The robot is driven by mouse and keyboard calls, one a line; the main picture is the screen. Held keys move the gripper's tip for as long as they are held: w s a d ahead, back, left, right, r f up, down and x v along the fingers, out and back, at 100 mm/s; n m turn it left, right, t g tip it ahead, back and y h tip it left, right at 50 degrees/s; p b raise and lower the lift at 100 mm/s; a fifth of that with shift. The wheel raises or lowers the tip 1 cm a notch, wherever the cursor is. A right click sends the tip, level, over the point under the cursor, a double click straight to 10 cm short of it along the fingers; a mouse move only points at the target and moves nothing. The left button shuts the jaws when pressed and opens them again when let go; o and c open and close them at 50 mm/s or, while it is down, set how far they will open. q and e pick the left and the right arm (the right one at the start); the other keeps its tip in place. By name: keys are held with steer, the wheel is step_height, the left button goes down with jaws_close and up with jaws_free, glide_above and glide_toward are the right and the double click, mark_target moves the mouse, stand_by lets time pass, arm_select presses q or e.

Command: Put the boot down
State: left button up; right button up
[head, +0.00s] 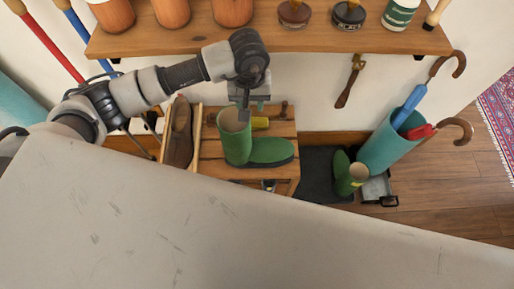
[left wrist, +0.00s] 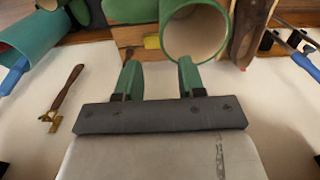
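A green rubber boot (head: 237,137) stands upright on a slatted wooden rack (head: 215,168), its toe pointing right. Its round open top (left wrist: 196,34) shows in the left wrist view. My left gripper (head: 244,112) is at the boot's top edge. In the left wrist view the two fingers (left wrist: 158,78) are apart with nothing visible between them. One finger overlaps the boot's rim in the picture; I cannot tell whether it touches. A second green boot (head: 343,172) is on a dark mat (head: 318,172) right of the rack. My right gripper is not in view.
A wooden shelf (head: 270,42) with pots and jars overhangs the rack. A teal umbrella stand (head: 385,150) is to the right, beside a small metal tray (head: 378,190).

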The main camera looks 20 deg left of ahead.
arm_select(q)
steer(key=f, duration=0.8)
steer(key=shift+w+a+f, duration=0.1)
steer(key=shift+a+f, duration=0.1)
steer(key=shift+f, duration=0.2)
jaws_close()
steer(key=shift+r, duration=0.1)
stand_by(0.9)
